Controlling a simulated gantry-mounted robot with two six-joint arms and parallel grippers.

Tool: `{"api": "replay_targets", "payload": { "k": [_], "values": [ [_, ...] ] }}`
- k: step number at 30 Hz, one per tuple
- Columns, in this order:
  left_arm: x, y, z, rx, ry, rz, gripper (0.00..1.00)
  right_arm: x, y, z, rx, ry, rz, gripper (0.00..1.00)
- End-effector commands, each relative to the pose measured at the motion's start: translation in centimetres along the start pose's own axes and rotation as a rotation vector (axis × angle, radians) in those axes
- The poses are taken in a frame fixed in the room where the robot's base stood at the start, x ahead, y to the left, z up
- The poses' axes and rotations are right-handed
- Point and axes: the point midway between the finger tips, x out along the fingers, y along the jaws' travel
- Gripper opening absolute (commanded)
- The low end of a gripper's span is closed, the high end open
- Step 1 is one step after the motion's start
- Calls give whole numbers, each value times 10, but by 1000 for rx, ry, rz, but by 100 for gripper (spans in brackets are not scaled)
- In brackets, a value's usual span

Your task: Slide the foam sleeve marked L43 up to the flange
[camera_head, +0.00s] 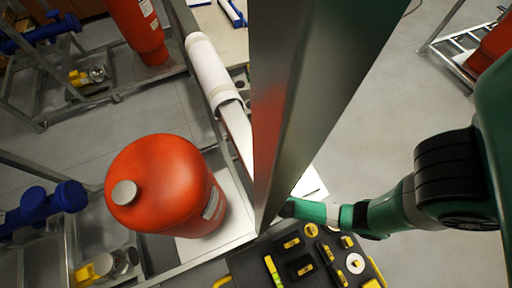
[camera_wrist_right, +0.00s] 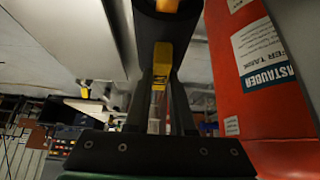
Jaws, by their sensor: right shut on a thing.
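My right gripper (camera_wrist_right: 164,62) is shut on a dark, rounded piece (camera_wrist_right: 166,27) at the top of the right wrist view. It may be a foam sleeve, but I cannot read L43 on it. A yellow patch shows between the fingers. In the head view my right arm comes in from the right, and its hand is hidden behind the wide grey beam. A white sleeve (camera_head: 209,66) lies around a sloping pipe left of that beam, with no legible mark. I cannot make out the flange for certain. My left gripper is not in view.
A large red vessel (camera_head: 165,184) stands left of the beam (camera_head: 318,85); a labelled red surface (camera_wrist_right: 255,75) is close on the right in the wrist view. A black tray (camera_head: 247,268) with yellow-marked parts lies at the bottom. Open grey floor is at upper right.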

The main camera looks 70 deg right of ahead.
Motion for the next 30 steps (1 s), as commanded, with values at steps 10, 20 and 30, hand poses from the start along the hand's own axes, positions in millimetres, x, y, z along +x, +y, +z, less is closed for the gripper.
{"api": "replay_targets", "payload": {
  "k": [10, 20, 30],
  "values": [
    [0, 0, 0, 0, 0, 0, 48, -4, 0, 5, 1, -1, 1, 0],
    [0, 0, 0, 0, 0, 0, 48, -4, 0, 6, 0, -1, 0, 0],
    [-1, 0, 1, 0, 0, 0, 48, -8, 0, 14, -2, -2, 1, 0]
  ]
}}
